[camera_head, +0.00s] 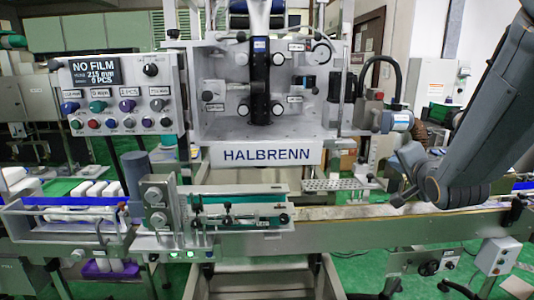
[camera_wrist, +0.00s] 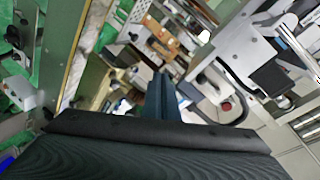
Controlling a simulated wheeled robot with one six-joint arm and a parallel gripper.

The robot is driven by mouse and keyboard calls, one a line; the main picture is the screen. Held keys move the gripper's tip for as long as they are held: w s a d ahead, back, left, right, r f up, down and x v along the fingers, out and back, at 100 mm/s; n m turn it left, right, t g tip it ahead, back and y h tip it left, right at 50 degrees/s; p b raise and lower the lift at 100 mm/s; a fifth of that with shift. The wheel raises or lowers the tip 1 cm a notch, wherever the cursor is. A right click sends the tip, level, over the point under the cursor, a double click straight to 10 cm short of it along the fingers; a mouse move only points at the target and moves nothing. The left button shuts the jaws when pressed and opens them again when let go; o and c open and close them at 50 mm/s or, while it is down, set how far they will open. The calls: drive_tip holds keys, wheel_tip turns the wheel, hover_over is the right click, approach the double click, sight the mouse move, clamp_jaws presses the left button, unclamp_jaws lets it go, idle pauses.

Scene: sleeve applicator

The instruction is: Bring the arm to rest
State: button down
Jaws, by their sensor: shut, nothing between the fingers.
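My arm comes into the head view from the upper right and bends down toward the conveyor. My gripper (camera_head: 399,198) is at the end of it, above or beside the right part of the conveyor (camera_head: 350,212); I cannot tell whether it touches anything. In the wrist view my gripper (camera_wrist: 161,92) shows as dark fingers close together, with nothing between them. The wrist view is tilted and shows machine parts beyond the fingertips.
The HALBRENN machine (camera_head: 264,155) fills the middle, with a control panel (camera_head: 119,93) reading NO FILM at left. A perforated plate (camera_head: 336,185) sits left of my gripper. Green floor shows at lower right.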

drive_tip(key=s+a+f+n+g+y, duration=0.1)
drive_tip(key=s+a+f+n+g, duration=0.25)
drive_tip(key=f, duration=0.25)
drive_tip(key=s+a+f+n+g, duration=0.2)
drive_tip(key=a+f+g, duration=0.1)
drive_tip(key=a+f, duration=0.25)
drive_tip(key=s+a+f+n+g, duration=0.3)
drive_tip(key=s+a+f+n, duration=0.1)
drive_tip(key=s, duration=0.4)
drive_tip(key=s+a+f+n+g+y, duration=0.1)
drive_tip(key=s+a+f+n+g, duration=0.2)
drive_tip(key=s, duration=0.5)
drive_tip(key=shift+a+f+n+g, duration=0.35)
drive_tip(key=shift+a+n+g, duration=0.2)
drive_tip(key=shift+a, duration=0.5)
